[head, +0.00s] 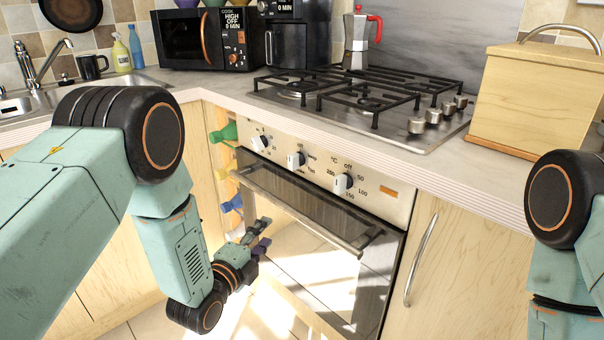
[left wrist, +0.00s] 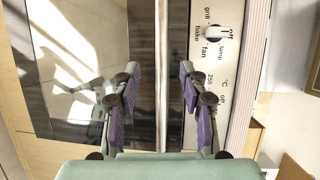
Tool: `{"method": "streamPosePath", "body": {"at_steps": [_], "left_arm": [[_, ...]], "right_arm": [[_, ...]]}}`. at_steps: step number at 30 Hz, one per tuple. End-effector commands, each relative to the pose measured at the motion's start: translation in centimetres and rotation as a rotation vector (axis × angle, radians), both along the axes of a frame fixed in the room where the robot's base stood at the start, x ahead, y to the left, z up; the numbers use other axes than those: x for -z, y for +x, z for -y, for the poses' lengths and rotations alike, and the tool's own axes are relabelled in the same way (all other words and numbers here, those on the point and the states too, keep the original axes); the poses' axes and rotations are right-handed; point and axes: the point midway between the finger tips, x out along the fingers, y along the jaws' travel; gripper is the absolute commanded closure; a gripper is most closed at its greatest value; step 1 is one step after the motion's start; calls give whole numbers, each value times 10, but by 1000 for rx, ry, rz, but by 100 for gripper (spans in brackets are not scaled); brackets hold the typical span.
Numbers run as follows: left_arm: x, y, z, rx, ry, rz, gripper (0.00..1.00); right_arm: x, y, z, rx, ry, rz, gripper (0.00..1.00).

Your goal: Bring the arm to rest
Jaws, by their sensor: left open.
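My left arm comes in from the left and bends down in front of the counter in the head view. My left gripper (head: 262,232) hangs in front of the oven (head: 310,280), by its left side and below counter height. In the left wrist view the two purple-padded fingers (left wrist: 158,88) are spread apart and hold nothing. The oven handle (left wrist: 161,45) runs through the picture between them; I cannot tell how far beyond the fingertips it is. My right arm (head: 558,210) shows at the right edge, its gripper out of frame.
A black mug (head: 91,67) stands by the sink (head: 45,98). The hob (head: 365,100) bears a moka pot (head: 356,42). A microwave (head: 203,40) and a wooden bread box (head: 535,95) stand on the counter. A cabinet handle (head: 420,260) sticks out right of the oven.

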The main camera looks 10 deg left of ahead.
Motion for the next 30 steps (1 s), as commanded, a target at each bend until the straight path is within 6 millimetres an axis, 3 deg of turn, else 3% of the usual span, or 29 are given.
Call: {"method": "streamPosePath", "body": {"at_steps": [5, 11, 14, 17, 21, 27, 30], "left_arm": [[19, -5, -3, -47, -204, -145, 57], [78, -55, -18, -253, -555, -502, 57], [107, -96, -27, -413, -720, -684, 57], [133, -149, -36, -619, -876, -860, 57], [155, -239, -47, -958, -1041, -1063, 57], [151, -356, -57, -1381, -1116, -1227, 57], [141, -394, -59, -1472, -1080, -1278, 57]], "right_arm": [[0, 0, 0, 0, 0, 0, 60], [-2, 0, 0, 0, 0, 0, 60], [-6, 0, 0, 0, 0, 0, 60], [-11, 0, 0, 0, 0, 0, 60], [-21, 0, 0, 0, 0, 0, 60], [-35, 0, 0, 0, 0, 0, 60], [-42, 0, 0, 0, 0, 0, 60]]}}
